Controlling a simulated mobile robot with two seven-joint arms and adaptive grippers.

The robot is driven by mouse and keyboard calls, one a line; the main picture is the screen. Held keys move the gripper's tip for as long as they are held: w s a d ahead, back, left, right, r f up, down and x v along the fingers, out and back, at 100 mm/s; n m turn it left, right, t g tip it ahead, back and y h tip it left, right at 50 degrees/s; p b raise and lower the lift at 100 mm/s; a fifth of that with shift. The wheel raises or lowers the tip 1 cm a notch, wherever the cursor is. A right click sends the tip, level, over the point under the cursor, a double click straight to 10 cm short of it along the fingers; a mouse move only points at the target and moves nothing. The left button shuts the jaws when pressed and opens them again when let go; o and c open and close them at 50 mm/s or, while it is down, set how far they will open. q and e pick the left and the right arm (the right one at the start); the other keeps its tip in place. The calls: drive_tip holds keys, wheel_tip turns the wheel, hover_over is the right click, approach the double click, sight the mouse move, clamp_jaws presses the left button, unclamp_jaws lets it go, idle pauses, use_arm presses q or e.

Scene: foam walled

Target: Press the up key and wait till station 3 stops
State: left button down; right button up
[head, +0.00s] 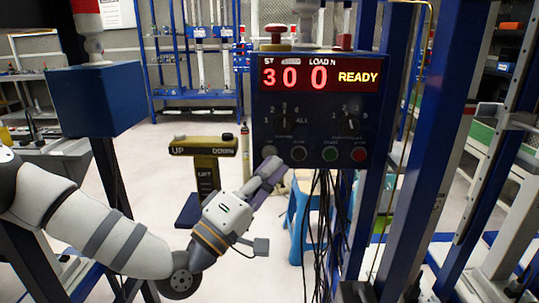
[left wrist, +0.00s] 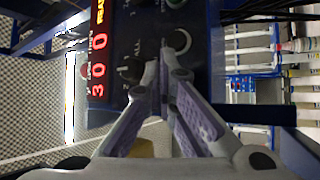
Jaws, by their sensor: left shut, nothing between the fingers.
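The dark control panel (head: 318,105) has a red display (head: 318,76) reading 3, 0, 0 and READY; it also shows sideways in the left wrist view (left wrist: 98,62). Below are two knobs and a row of buttons, including a green-ringed button (head: 330,154) and a red one (head: 359,154). An olive lift stand (head: 205,165) behind has a bar labelled UP and DOWN. My left gripper (head: 272,168) is shut and empty, its tips by the panel's lower left button. In the left wrist view the closed tips (left wrist: 163,68) overlap the panel; contact cannot be told. My right gripper is out of view.
A blue box (head: 98,98) on a post stands at the left. Blue uprights (head: 440,150) stand close at the right. Black cables (head: 322,220) hang under the panel, near a blue stool (head: 300,222). Open pale floor lies behind.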

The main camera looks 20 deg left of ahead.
use_arm(q)
drive_tip(key=shift+w, duration=0.1)
idle(0.5)
drive_tip(key=shift+w+a, duration=0.1)
drive_tip(key=shift+w, duration=0.25)
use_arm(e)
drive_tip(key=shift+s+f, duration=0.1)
use_arm(q)
drive_tip(key=shift+w+a, duration=0.15)
drive_tip(key=shift+w, duration=0.3)
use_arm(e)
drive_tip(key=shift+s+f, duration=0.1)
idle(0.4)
use_arm(q)
drive_tip(key=shift+s, duration=0.15)
drive_tip(key=shift+s+d, duration=0.25)
drive_tip(key=shift+s, duration=0.5)
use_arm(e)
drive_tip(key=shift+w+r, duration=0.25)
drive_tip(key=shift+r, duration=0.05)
use_arm(q)
drive_tip(key=s, duration=0.2)
drive_tip(key=s+d+p, duration=0.1)
drive_tip(key=s, duration=0.1)
drive_tip(key=shift+s+d, duration=0.2)
drive_tip(key=shift+s, duration=0.2)
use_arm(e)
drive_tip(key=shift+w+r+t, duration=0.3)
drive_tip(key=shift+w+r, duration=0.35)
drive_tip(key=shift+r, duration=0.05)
